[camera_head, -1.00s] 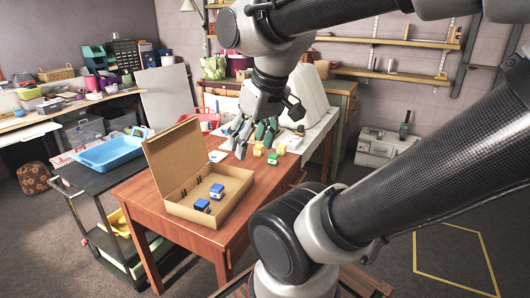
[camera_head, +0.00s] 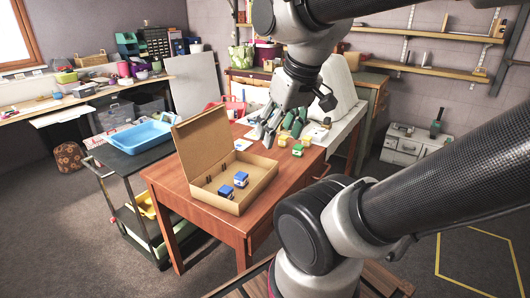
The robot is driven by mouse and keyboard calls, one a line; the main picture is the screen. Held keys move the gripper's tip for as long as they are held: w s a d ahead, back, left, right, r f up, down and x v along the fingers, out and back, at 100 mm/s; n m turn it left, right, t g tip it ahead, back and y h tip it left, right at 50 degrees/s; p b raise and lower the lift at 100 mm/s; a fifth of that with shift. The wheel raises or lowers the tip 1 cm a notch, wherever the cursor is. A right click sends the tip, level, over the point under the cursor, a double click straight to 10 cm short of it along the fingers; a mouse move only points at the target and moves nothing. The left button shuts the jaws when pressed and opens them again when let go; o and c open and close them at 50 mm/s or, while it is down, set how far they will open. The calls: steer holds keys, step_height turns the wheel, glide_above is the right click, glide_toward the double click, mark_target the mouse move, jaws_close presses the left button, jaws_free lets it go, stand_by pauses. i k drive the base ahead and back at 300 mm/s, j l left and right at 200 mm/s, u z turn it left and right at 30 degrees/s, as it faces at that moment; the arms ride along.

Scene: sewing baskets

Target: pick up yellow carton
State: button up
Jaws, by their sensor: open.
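Small yellow cartons with white sides stand on the brown wooden table (camera_head: 275,224), right of my gripper. One yellow carton (camera_head: 282,141) is nearest to the fingers. A second carton (camera_head: 297,151) is a little nearer the camera and has some green on it. A third (camera_head: 306,141) stands to the right. My gripper (camera_head: 263,136) points down over the back of the table, with its fingers apart and nothing seen between them. I cannot tell how high the fingertips are above the table.
An open cardboard box (camera_head: 257,193) with its lid raised holds two blue cartons (camera_head: 241,179). Green objects (camera_head: 297,124) are behind the yellow cartons. A cart with a blue tray (camera_head: 140,137) stands left. The table's front right is clear.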

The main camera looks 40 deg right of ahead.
mark_target(306, 141)
steer(key=z, duration=1.25)
steer(key=i+l+u, duration=0.1)
steer(key=u, duration=0.45)
steer(key=i+l+u, duration=0.2)
steer(key=l, duration=0.2)
steer(key=i+l+u, duration=0.1)
steer(key=l+u, duration=0.15)
steer(key=l, duration=0.15)
steer(key=i+l+u, duration=0.2)
steer(key=l, duration=0.2)
steer(key=i+l, duration=0.1)
steer(key=l, duration=0.55)
steer(key=i+l+u, duration=0.1)
steer(key=l, duration=1.15)
steer(key=i, duration=0.1)
